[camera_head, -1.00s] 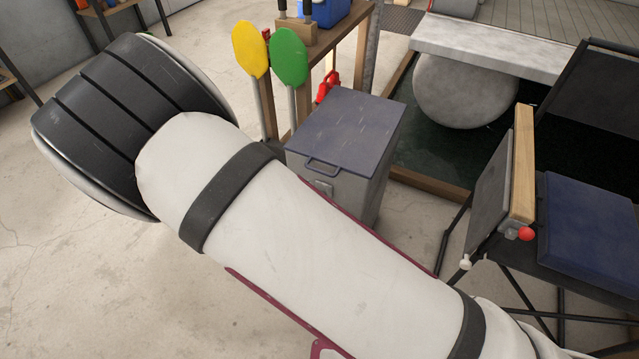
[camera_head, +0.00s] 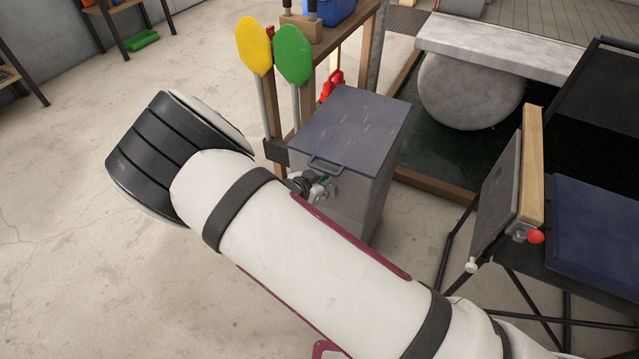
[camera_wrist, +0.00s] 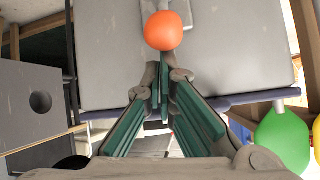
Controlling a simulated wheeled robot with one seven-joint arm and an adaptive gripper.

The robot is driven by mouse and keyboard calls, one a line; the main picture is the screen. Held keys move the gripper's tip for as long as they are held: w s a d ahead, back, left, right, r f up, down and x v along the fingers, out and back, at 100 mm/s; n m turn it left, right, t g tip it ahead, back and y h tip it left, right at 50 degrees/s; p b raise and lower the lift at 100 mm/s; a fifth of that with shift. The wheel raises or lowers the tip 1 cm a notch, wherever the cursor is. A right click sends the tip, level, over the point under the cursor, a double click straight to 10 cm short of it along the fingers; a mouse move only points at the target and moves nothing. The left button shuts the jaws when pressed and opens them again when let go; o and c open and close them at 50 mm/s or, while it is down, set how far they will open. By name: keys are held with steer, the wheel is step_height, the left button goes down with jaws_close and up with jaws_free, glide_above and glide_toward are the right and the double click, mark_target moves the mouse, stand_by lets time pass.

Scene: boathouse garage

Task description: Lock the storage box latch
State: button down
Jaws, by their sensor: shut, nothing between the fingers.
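The grey storage box (camera_head: 362,208) has a dark blue lid (camera_head: 347,130) that lies closed on top, with a bar handle (camera_head: 325,165) at its front edge. In the wrist view the box front (camera_wrist: 235,50) fills the upper middle, and the lid edge (camera_wrist: 270,97) is a dark band below it. An orange ball knob (camera_wrist: 163,31) sits on a grey latch plate there. My gripper (camera_head: 326,188) is at the box front below the handle and hides the latch in the head view. Its fingers (camera_wrist: 164,80) are shut and empty, close to the knob; contact cannot be told.
Yellow (camera_head: 254,45) and green (camera_head: 293,54) paddles stand by a wooden rack left of the box. A frame with a wooden top edge (camera_head: 531,165) and a red knob (camera_head: 536,237) stands at right. Open concrete floor (camera_head: 70,200) lies at left.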

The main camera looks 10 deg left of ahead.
steer(key=shift+s, duration=0.1)
stand_by(0.3)
steer(key=shift+s+a+f+t+b, duration=0.1)
steer(key=shift+s+f+t+b, duration=0.1)
steer(key=shift+s+t+b, duration=0.1)
